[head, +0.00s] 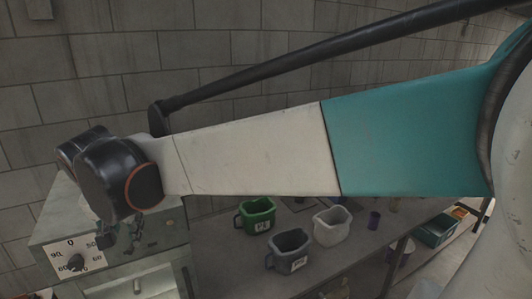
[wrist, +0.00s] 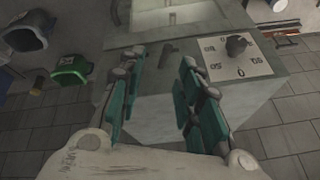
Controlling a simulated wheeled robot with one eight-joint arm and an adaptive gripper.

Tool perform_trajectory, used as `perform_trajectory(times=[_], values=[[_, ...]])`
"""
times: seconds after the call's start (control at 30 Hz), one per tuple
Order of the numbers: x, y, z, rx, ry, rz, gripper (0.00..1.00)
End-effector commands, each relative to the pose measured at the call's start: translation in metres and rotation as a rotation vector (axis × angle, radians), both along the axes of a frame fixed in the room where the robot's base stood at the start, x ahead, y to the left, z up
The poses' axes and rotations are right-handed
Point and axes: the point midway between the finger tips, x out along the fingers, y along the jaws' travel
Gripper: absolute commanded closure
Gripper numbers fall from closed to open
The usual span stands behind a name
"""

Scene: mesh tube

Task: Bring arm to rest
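My arm stretches across the head view from the right, with teal and white links. My gripper (head: 120,236) hangs below the dark wrist joint at the left, mostly hidden, over the grey machine with a dial (head: 60,240). In the wrist view my gripper (wrist: 163,62) has its two teal fingers well apart with nothing between them. The grey machine (wrist: 165,110) lies beyond the fingers, its dial (wrist: 238,46) at upper right. I cannot tell whether the fingers touch it.
A green jug (head: 256,213), a grey jug (head: 289,252) and a white jug (head: 331,226) stand on the table right of the machine, below my arm. A small purple cup (head: 374,220) is farther right. A teal crate (head: 436,231) sits at far right. A block wall stands behind.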

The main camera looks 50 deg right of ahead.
Motion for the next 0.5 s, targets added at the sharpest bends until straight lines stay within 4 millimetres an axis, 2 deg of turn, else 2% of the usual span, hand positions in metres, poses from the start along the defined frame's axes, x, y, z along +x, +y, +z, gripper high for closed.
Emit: perform_trajectory(times=[0.03,0.27,0.5], values=[[-0.015,-0.006,-0.023,-0.005,-0.003,0.033,0.68],[-0.077,-0.027,-0.096,-0.059,-0.041,0.254,0.68],[-0.135,-0.041,-0.181,-0.141,-0.096,0.471,0.68]])
